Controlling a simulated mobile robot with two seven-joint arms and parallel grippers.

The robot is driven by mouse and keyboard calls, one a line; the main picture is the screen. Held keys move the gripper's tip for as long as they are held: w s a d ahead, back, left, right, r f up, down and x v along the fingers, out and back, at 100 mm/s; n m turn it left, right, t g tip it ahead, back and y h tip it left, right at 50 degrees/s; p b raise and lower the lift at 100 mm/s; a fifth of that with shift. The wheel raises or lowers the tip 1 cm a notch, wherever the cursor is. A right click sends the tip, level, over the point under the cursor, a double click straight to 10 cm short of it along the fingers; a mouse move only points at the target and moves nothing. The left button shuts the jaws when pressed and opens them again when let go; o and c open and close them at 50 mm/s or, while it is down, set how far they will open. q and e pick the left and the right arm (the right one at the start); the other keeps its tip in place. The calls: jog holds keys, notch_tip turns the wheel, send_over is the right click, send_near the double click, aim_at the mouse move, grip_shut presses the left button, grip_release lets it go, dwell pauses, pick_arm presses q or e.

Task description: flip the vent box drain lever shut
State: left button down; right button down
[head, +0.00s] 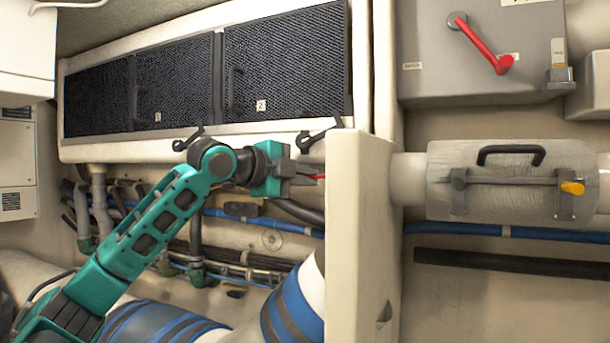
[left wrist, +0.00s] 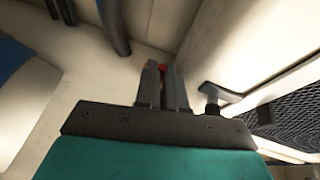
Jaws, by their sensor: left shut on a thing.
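The vent box (head: 205,148) is a long cream housing with dark mesh panels, high on the wall. A small red lever end (head: 319,177), probably the drain lever, shows just below its right end, against the cream upright panel. My left gripper (head: 302,173) reaches in from the left, its fingers shut on this red piece. In the left wrist view, a speck of the red lever (left wrist: 162,67) shows between the two grey fingertips of my left gripper (left wrist: 163,72). The lever's pivot and most of its length are hidden. My right gripper is out of view.
Two black latches (head: 187,139) (head: 318,135) jut out under the mesh panels, one close above the gripper. A cream upright panel (head: 358,240) stands just right of it. Pipes and hoses run below. A grey box with a red handle (head: 482,43) is at upper right.

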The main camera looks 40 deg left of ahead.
pick_arm(q)
jog(key=shift+r+m, duration=0.2)
jog(key=shift+m, duration=0.1)
jog(key=c, duration=1.3)
grip_release()
jog(key=shift+o, duration=0.3)
jog(key=shift+r, duration=0.1)
